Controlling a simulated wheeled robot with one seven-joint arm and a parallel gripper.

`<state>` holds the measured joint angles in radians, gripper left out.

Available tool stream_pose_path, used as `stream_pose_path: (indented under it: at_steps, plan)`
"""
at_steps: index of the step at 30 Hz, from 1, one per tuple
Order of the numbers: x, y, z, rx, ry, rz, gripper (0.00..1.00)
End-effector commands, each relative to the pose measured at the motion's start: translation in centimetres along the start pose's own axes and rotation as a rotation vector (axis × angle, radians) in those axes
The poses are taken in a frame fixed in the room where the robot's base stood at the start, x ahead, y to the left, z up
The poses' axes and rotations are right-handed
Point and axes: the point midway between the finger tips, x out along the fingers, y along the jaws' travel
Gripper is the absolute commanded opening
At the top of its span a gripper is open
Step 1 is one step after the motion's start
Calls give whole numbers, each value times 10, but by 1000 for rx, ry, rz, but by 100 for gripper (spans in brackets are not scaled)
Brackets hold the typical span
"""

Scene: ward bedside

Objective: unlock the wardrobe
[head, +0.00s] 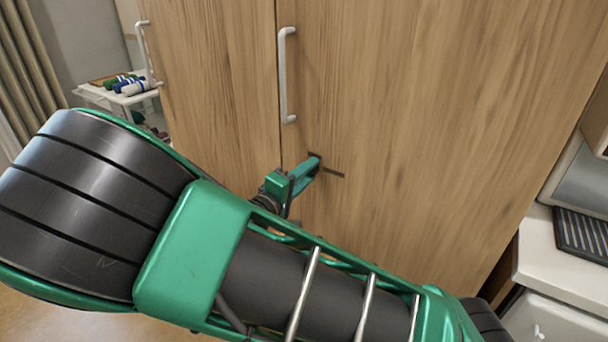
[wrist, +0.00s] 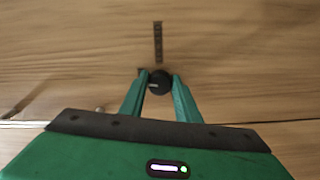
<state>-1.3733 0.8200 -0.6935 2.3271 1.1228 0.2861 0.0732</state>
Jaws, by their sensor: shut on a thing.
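The wardrobe (head: 420,100) has light wood doors that stand closed, with a seam between them. A round black lock knob (wrist: 160,82) sits on the door face in the wrist view. My gripper (wrist: 158,79) has one green finger on each side of the knob and is shut on it. In the head view my gripper (head: 312,166) reaches the right door just below its white handle (head: 287,75); the knob is hidden there by the fingers. A dark narrow strip (wrist: 158,42) on the door lies in line with the knob, just beyond it.
Another white handle (head: 148,55) is on the left door. A small white table (head: 95,95) with rolled items stands at the far left. A white counter (head: 540,250) with a black ridged tray (head: 583,236) is at the right. My arm covers much of the lower head view.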

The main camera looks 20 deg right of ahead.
Motion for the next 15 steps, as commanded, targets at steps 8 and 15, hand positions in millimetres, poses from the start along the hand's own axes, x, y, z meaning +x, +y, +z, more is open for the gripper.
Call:
stream_pose_path:
  at_steps: [8, 15]
  plan:
    - [0, -1, -2, -138, 5, -4, 7]
    - [0, -1, -2, -188, 5, -5, 7]
